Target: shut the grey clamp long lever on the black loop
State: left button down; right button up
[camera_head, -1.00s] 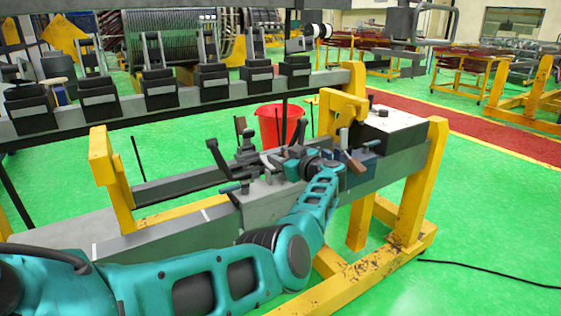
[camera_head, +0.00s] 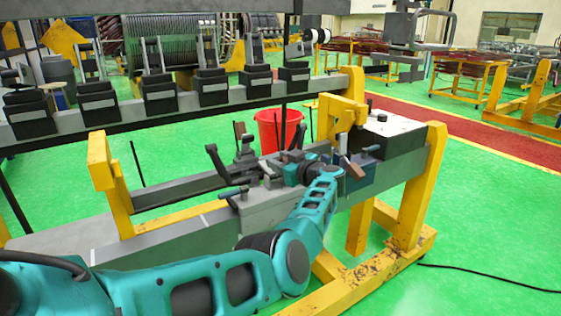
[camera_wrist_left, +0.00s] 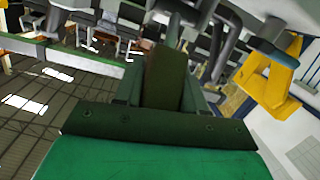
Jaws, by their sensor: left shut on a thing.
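The grey clamp (camera_head: 246,165) stands on the grey beam, with several dark levers and handles around it. My left gripper (camera_head: 284,160) is at the right side of this clamp group, small and partly hidden by its own wrist. In the left wrist view, its fingers (camera_wrist_left: 165,90) are shut on a dark olive-brown bar (camera_wrist_left: 165,75), which looks like the handle of the clamp long lever. I cannot tell the lever's angle exactly. The black loop cannot be made out among the dark parts. My right gripper is not in view.
Yellow posts (camera_head: 110,180) and (camera_head: 345,115) rise from the beam on both sides. A dark box with a white top (camera_head: 388,128) sits at the right. A red bucket (camera_head: 278,128) stands behind. A rail with several black clamps (camera_head: 160,88) runs along the back.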

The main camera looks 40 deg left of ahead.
pick_arm(q)
jog(key=shift+a+r, duration=0.1)
jog(key=shift+r, duration=0.15)
jog(key=c, duration=1.1)
grip_release()
jog(key=shift+o, duration=0.3)
jog(key=shift+w+f, duration=0.1)
jog(key=shift+f, duration=0.1)
jog(key=shift+d+r+p, duration=0.1)
jog(key=shift+d+p, duration=0.35)
jog(key=shift+p, duration=0.1)
jog(key=p+v, duration=0.3)
jog(key=shift+s+d+r+p, duration=0.2)
jog(key=shift+d+r+p, duration=0.05)
jog(key=shift+d+p, duration=0.1)
jog(key=f+v, duration=0.1)
jog(key=v, duration=0.7)
jog(key=shift+d+r, duration=0.2)
jog(key=shift+r, duration=0.05)
